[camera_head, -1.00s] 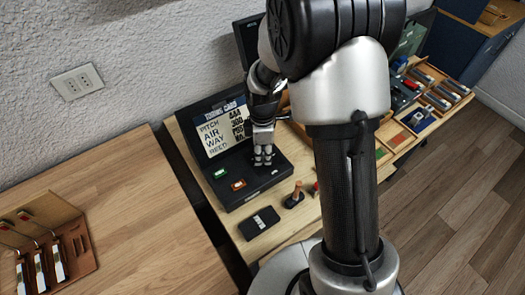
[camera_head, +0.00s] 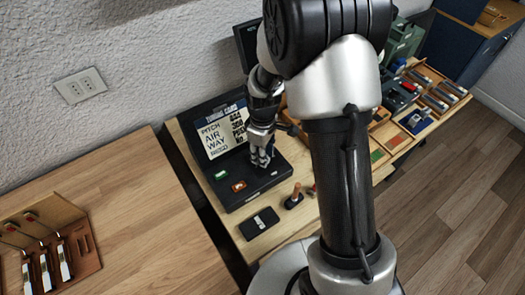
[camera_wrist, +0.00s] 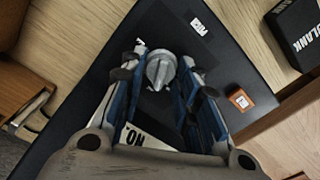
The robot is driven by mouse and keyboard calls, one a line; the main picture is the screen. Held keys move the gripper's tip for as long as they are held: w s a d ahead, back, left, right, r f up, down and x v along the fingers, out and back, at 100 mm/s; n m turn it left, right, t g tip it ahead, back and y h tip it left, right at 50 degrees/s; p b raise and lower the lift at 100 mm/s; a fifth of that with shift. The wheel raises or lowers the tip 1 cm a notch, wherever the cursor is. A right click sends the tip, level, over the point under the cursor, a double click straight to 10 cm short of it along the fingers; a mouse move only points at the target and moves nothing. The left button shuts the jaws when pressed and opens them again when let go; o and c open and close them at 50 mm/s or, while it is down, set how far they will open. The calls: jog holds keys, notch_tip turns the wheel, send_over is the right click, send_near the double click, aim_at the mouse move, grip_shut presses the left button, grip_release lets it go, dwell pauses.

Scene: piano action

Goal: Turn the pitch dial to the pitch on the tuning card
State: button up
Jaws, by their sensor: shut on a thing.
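The pitch dial (camera_wrist: 158,72) is a round grey knob with a raised grip bar, on the dark panel of a black case (camera_head: 232,201). In the wrist view my gripper (camera_wrist: 163,62) has its two blue-padded fingers on either side of the dial, shut on it. In the head view my gripper (camera_head: 261,160) points down onto the right part of the case and hides the dial. The tuning card (camera_head: 212,141) stands upright in the case lid; its rows include PITCH, AIR, WAY and REED. The values at its right are too small to read surely.
A green block (camera_head: 221,175) and an orange block (camera_head: 238,186) sit on the case's left part. A black box (camera_head: 260,223) and a wooden-handled tool (camera_head: 295,195) lie in front. Trays of parts (camera_head: 430,95) stand to the right.

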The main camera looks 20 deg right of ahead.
jog(key=m+p, duration=0.1)
jog(key=m, duration=0.6)
jog(key=shift+w+d+p, duration=0.1)
jog(key=shift+p, duration=0.2)
jog(key=m, duration=0.4)
jog(key=shift+p, duration=0.3)
jog(key=m, duration=0.3)
jog(key=shift+d+m, duration=0.15)
jog(key=shift+m, duration=0.15)
jog(key=m+p, duration=0.1)
jog(key=m, duration=1)
jog(key=shift+s, duration=0.2)
jog(key=o, duration=1.1)
jog(key=shift+c, duration=0.2)
